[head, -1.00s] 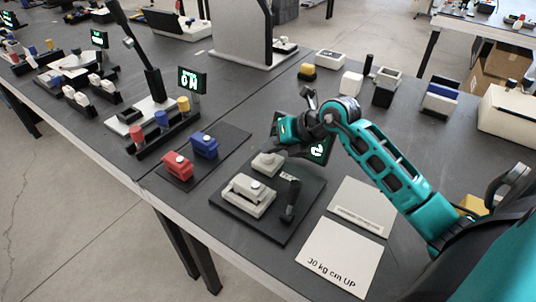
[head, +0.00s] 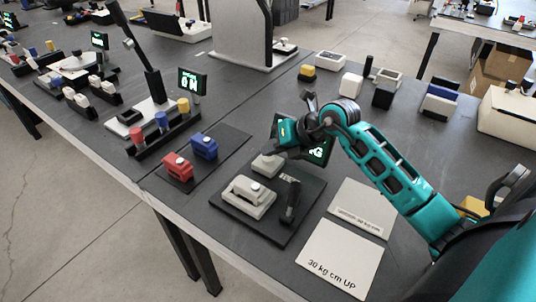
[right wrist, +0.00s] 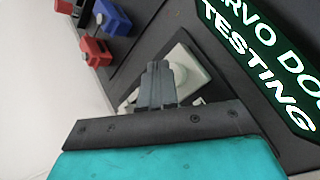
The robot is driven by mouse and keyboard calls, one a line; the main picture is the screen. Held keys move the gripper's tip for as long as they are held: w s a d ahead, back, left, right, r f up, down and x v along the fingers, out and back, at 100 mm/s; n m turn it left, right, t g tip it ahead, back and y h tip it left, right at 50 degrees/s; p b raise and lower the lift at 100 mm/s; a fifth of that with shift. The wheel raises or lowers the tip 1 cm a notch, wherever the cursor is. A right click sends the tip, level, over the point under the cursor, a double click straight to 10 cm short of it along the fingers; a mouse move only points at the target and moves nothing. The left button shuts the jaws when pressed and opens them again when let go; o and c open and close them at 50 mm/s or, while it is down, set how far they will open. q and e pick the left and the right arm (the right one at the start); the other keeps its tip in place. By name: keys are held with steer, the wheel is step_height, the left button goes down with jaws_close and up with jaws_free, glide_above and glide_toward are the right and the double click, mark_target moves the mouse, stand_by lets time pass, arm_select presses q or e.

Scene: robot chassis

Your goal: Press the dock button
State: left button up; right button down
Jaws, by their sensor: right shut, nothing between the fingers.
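The dock is a black base plate (head: 234,208) on the table, carrying a pale servo-like block (head: 249,197), a black upright lever (head: 291,200) and a small pale button block (head: 265,166) at its back corner. My right gripper (head: 271,153) is shut and empty, pointing down at the button block. In the right wrist view its fingertips (right wrist: 158,70) overlap the pale button block (right wrist: 190,66) and hide part of it; I cannot tell whether they touch. The dock's screen (right wrist: 262,60) shows green and white letters, including "TESTING". My left gripper is not in view.
Red (head: 178,167) and blue (head: 204,145) servos lie on a dark mat left of the dock. White cards (head: 341,258) lie to its right. A rack of colored cylinders (head: 162,133) and another lit screen (head: 192,81) stand farther left. Small blocks (head: 383,95) stand behind my arm.

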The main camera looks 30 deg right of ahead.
mark_target(272, 158)
steer(key=shift+r+p, duration=0.5)
steer(key=shift+r, duration=0.2)
step_height(272, 158, up, 5)
steer(key=p, duration=0.4)
steer(key=shift+r+p, duration=0.1)
steer(key=shift+p, duration=0.25)
stand_by(0.4)
